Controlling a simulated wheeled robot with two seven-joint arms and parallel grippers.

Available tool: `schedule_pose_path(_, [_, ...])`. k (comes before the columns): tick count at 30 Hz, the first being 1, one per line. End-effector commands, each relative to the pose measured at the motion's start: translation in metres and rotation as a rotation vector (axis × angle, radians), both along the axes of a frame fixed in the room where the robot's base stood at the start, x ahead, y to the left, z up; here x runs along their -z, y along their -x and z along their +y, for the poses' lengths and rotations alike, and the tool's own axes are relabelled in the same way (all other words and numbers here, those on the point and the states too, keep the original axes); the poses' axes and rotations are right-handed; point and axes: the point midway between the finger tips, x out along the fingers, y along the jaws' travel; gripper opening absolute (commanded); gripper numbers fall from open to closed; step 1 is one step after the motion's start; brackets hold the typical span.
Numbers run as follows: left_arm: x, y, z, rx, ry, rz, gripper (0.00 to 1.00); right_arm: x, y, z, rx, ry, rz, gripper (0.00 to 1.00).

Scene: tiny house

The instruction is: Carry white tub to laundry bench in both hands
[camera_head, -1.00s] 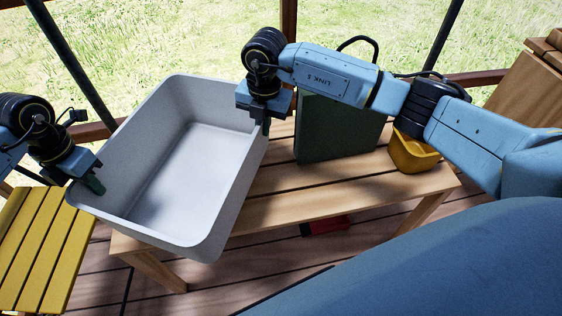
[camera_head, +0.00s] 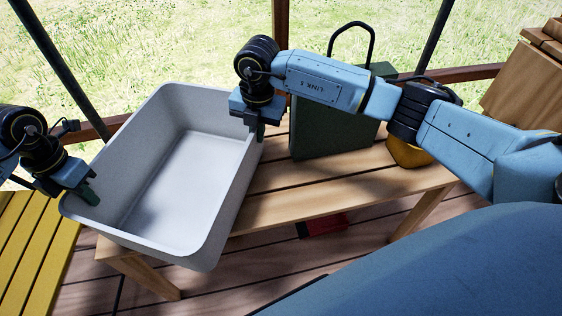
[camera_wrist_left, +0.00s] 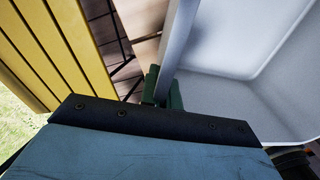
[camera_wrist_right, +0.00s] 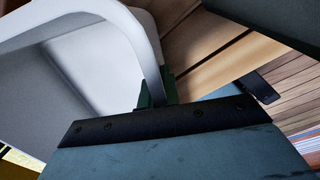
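The white tub (camera_head: 172,232) is an empty, open rectangular basin at the left of the head view, over the left part of a slatted wooden bench (camera_head: 330,198). My left gripper (camera_head: 88,192) is shut on the tub's left rim; the left wrist view shows its green fingers (camera_wrist_left: 163,88) on either side of the wall. My right gripper (camera_head: 257,128) is shut on the opposite rim; its fingers (camera_wrist_right: 157,90) straddle that wall in the right wrist view. I cannot tell whether the tub's underside touches the bench.
A dark green box with a handle (camera_head: 335,128) stands on the bench right of the tub, and a yellow container (camera_head: 408,154) is beside it. A yellow slatted surface (camera_head: 30,245) is at the lower left. A red object (camera_head: 322,226) lies under the bench. Railing posts stand behind.

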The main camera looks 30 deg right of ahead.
Motion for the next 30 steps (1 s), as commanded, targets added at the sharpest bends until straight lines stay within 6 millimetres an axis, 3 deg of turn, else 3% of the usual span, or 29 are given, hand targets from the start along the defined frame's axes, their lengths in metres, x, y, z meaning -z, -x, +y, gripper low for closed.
schedule_pose_path(3, [0.007, -0.001, 0.001, -0.002, -0.001, -0.002, 0.00, 0.008, 0.000, -0.001, 0.001, 0.002, -0.001, 0.00])
schedule_pose_path(9, [0.005, 0.000, 0.001, -0.001, -0.001, -0.001, 0.25, 0.005, 0.000, -0.001, 0.001, 0.001, 0.000, 0.25])
schedule_pose_path(19, [0.001, -0.001, 0.000, 0.000, 0.000, -0.001, 0.25, 0.005, 0.000, 0.000, 0.000, 0.000, 0.000, 0.25])
schedule_pose_path(23, [-0.017, -0.002, 0.001, 0.000, 0.001, -0.004, 0.25, 0.005, 0.000, 0.000, 0.000, 0.000, 0.000, 0.25])
schedule_pose_path(30, [-0.069, -0.004, 0.004, -0.001, -0.001, -0.005, 0.25, 0.005, 0.000, 0.000, 0.000, 0.000, 0.000, 0.25])
